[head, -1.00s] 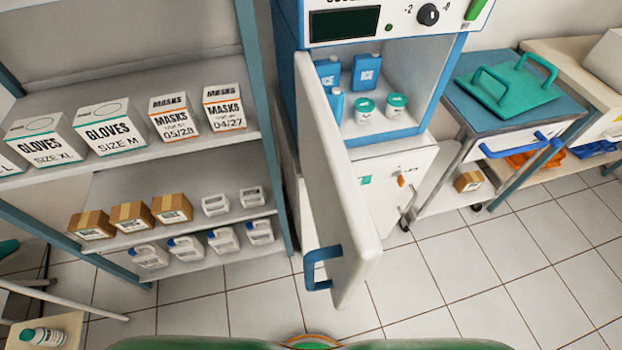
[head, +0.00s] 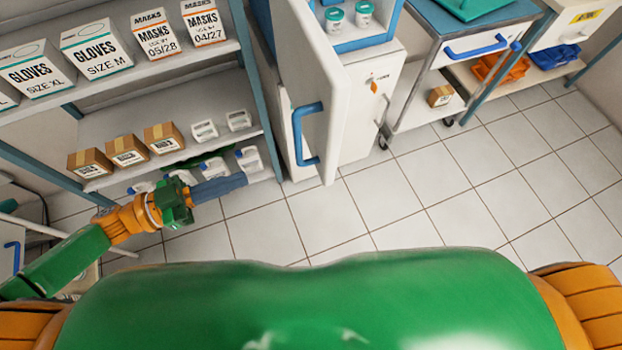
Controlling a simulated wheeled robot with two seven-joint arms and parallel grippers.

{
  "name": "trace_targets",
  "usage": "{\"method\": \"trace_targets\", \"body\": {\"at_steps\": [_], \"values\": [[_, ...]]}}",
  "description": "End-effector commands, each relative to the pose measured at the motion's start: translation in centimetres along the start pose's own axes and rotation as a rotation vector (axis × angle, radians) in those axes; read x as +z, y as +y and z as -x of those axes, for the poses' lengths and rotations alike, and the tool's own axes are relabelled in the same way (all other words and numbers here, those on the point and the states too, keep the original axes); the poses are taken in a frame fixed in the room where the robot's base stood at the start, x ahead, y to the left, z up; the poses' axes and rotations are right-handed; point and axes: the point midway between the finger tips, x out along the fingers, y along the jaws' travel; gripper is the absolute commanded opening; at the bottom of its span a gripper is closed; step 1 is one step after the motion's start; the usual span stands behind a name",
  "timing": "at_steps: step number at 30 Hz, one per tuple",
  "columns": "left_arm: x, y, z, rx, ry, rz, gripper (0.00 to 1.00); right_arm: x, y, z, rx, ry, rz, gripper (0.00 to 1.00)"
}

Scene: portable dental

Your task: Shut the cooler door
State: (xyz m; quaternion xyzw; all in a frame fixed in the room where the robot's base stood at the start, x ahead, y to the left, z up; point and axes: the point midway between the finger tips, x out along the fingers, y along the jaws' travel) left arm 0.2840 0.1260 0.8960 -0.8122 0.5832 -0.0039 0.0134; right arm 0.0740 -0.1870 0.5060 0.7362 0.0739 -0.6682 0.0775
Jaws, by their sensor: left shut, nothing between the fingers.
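The white cooler door (head: 325,90) stands open, swung out toward me, with its blue handle (head: 306,135) on the face turned left. The cooler (head: 384,36) is cut off by the top edge; its blue-framed opening is exposed, with two white tubs with teal lids (head: 334,18) inside. My left gripper (head: 240,181) is shut and empty, in front of the lower shelf. It is left of the door and lower than the handle, apart from both. My right gripper is not in view.
A shelf rack with glove boxes (head: 96,48), mask boxes, small cartons (head: 126,150) and white bottles (head: 248,159) stands on the left, close behind my left gripper. A blue-topped cart (head: 470,22) stands right of the cooler. The tiled floor (head: 430,190) is clear.

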Motion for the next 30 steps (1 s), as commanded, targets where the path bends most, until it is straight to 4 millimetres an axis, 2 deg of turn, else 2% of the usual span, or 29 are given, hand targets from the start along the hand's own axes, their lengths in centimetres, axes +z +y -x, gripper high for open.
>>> {"method": "trace_targets", "body": {"at_steps": [2,5,15,21,25,30], "values": [[-1.0,1.1,-0.2,0.057,0.013,0.011,0.00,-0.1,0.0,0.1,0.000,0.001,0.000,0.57],[-1.2,1.4,-1.2,0.066,0.019,0.015,0.00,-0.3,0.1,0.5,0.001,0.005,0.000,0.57],[-1.6,1.7,-8.6,0.061,0.021,0.011,0.00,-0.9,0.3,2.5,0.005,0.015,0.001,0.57],[-1.5,1.9,-12.2,0.061,0.018,0.012,0.00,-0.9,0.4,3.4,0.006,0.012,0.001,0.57],[-1.3,1.9,-13.5,0.059,0.016,0.012,0.00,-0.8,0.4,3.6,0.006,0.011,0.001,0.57],[-1.2,2.0,-14.0,0.059,0.015,0.012,0.00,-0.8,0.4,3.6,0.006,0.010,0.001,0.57]]}}
